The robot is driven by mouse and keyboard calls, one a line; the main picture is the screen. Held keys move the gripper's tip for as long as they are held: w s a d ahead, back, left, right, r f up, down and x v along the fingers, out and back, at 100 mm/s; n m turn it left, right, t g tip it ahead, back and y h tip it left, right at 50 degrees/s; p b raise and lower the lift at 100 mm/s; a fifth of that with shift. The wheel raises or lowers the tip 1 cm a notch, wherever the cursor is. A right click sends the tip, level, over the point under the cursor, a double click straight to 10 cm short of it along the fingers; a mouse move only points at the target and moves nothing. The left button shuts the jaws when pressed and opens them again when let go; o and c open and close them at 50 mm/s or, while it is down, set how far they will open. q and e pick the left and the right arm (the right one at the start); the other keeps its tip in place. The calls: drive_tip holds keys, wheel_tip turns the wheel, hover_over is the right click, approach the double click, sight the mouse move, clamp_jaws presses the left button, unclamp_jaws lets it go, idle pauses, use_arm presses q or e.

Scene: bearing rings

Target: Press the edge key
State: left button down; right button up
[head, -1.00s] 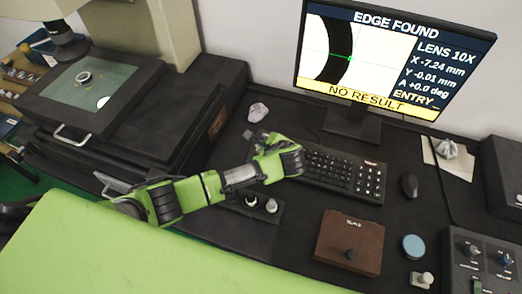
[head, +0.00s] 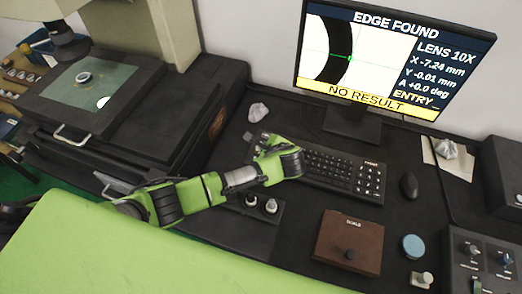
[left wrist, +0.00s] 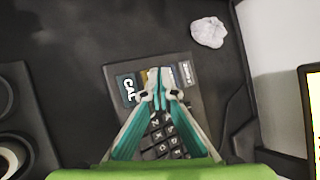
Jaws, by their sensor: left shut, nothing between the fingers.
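The black keyboard (head: 340,172) lies in front of the monitor (head: 388,55), which reads EDGE FOUND, NO RESULT and ENTRY. My left gripper (head: 257,140) hangs over the keyboard's left end, shut and empty. In the left wrist view its closed fingertips (left wrist: 161,88) are over a row of larger keys. I cannot read which one is the edge key, nor tell whether the tips touch a key. My right gripper is not in view.
A crumpled pale lump (head: 258,112) lies behind the gripper. A block with knobs (head: 271,206) is under my forearm. A brown box (head: 348,242), a mouse (head: 409,184) and a blue disc (head: 413,246) stand to the right. The measuring stage (head: 115,100) is at the left.

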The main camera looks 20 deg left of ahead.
use_arm(q)
drive_tip(key=shift+f, duration=0.35)
idle(0.6)
drive_tip(key=shift+r+p, duration=0.75)
drive_tip(key=shift+p, duration=0.15)
drive_tip(key=shift+r, duration=0.1)
wheel_tip(320, 180, up, 5)
drive_tip(key=p, duration=0.5)
drive_tip(key=shift+p, duration=0.35)
idle(0.6)
